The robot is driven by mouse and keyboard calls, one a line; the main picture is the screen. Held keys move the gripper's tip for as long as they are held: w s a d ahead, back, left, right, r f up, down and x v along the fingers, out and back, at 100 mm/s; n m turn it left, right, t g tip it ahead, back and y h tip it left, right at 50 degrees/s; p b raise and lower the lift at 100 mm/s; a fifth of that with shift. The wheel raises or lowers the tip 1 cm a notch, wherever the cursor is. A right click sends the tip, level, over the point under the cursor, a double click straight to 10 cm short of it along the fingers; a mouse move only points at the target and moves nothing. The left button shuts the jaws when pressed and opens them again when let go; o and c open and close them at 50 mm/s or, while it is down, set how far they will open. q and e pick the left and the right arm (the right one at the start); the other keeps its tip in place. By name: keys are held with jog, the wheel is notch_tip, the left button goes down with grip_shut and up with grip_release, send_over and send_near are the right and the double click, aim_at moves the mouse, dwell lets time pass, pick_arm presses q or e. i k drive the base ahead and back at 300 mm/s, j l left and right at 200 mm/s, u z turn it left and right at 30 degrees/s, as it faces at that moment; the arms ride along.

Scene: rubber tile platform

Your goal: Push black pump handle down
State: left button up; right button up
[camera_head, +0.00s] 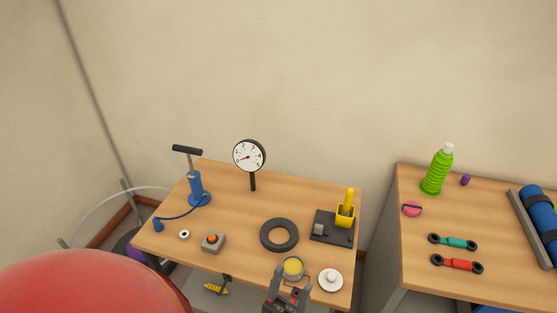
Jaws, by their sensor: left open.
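The black pump handle (187,150) is a T-shaped bar, raised on a thin rod above the blue pump body (195,188). The pump stands at the left back of the wooden table, with a blue hose lying beside it. My left gripper (290,284) is at the bottom middle of the view, near the table's front edge. It is open and well to the right of and nearer than the pump. A round yellow-topped container (293,267) shows just beyond its fingertips. Whether they touch it I cannot tell. My right gripper is not in view.
The table (230,268) also bears a dial gauge (249,156), a black ring (279,235), a button box (212,242), a black-and-yellow fixture (332,225) and a white lidded disc (331,281). A second table stands right. A large red rounded surface (80,285) fills the lower left.

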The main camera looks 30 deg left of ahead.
aim_at(178, 148)
jog(key=u, duration=0.4)
jog(key=k+u, duration=0.1)
jog(key=u, duration=0.25)
jog(key=j+u, duration=0.1)
jog(key=u, duration=0.3)
jog(key=k+u, duration=0.1)
jog(key=u, duration=0.3)
jog(key=i+j+z, duration=0.35)
jog(key=j, duration=0.3)
jog(key=i+j+z, duration=0.15)
jog(key=j, duration=0.25)
jog(key=i+j+z, duration=0.15)
jog(key=j, duration=0.25)
jog(key=i+l, duration=0.05)
